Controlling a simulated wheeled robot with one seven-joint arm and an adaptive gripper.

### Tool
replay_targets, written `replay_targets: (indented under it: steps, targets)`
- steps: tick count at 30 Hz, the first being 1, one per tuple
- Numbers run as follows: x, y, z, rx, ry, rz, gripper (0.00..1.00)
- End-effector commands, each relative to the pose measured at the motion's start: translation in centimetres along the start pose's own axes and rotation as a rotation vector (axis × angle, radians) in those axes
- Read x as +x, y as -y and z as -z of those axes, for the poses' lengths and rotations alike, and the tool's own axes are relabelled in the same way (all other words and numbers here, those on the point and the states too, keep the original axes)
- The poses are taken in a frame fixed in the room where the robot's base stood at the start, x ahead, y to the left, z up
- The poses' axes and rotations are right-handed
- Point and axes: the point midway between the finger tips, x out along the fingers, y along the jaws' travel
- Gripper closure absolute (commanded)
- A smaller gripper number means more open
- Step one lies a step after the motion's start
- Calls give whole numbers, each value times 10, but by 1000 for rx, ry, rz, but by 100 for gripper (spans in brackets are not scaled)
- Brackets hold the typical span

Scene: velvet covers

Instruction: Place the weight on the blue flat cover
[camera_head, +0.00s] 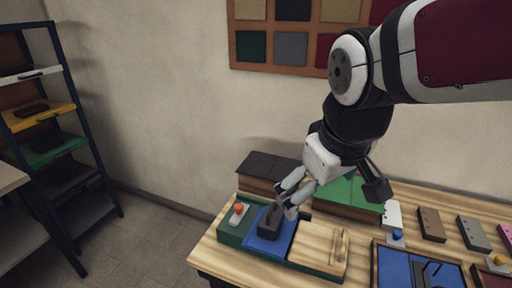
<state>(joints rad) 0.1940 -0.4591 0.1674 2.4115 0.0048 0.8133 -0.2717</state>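A dark weight (269,223) with an upright grip stands on a blue flat cover (271,244), which lies in a green tray (229,237) at the table's front left. My gripper (285,202) reaches down from the upper right, its grey fingers at the upper right side of the weight. The fingers overlap the weight in this view, so I cannot tell whether they are closed on it or only beside it. A second blue panel (392,270) sits in a dark frame at the lower right, with a dark handled piece (431,274) on it.
A pale wooden block (320,250) fills the tray's right part; a small orange-topped piece (238,211) sits at its left. Dark (268,167) and green (344,194) covered boxes stand behind. Several small blocks line the table's right. A shelf rack (61,140) stands far left.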

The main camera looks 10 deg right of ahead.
Motion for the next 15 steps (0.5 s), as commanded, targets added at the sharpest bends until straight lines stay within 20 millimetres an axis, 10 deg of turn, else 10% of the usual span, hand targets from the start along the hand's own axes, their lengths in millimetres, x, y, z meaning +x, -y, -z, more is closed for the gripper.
replay_targets:
  steps: [15]
  targets:
    - [-46, 17, -52, 260, -116, 66, 0]
